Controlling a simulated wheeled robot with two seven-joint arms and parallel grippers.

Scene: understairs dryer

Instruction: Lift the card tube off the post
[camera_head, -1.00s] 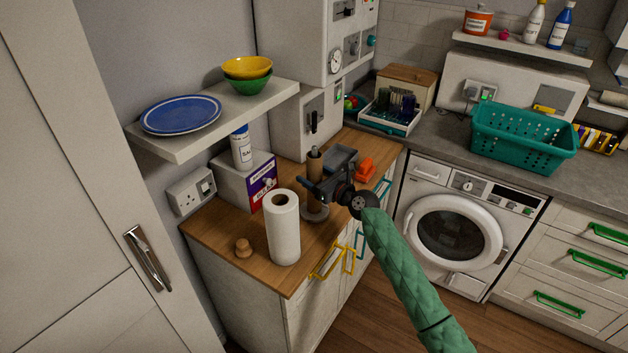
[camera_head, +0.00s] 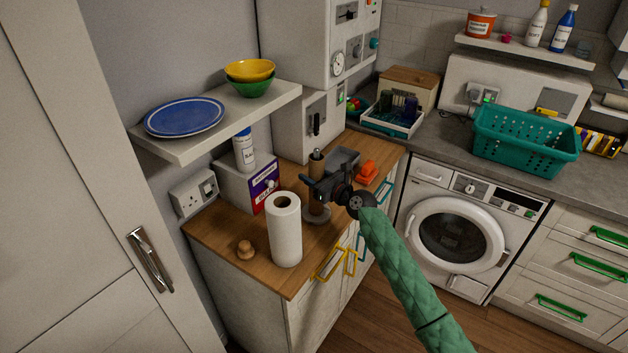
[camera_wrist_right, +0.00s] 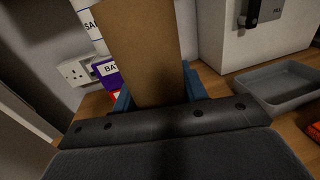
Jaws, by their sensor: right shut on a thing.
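The brown card tube (camera_head: 316,166) stands upright around the post on a round grey base (camera_head: 318,215) on the wooden counter. My right gripper (camera_head: 311,184) is shut on the tube at about its middle. In the right wrist view the tube (camera_wrist_right: 140,50) rises between the blue fingers of my right gripper (camera_wrist_right: 158,88). The post inside the tube is mostly hidden, and I cannot tell how far the tube sits down on it. My left gripper is not in view.
A white paper roll (camera_head: 285,232) stands close in front, with a wooden knob (camera_head: 245,250) left of it. A grey tray (camera_head: 343,160) and an orange item (camera_head: 367,171) lie behind. A shelf (camera_head: 215,128) overhangs at left. A box (camera_head: 262,188) stands behind the roll.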

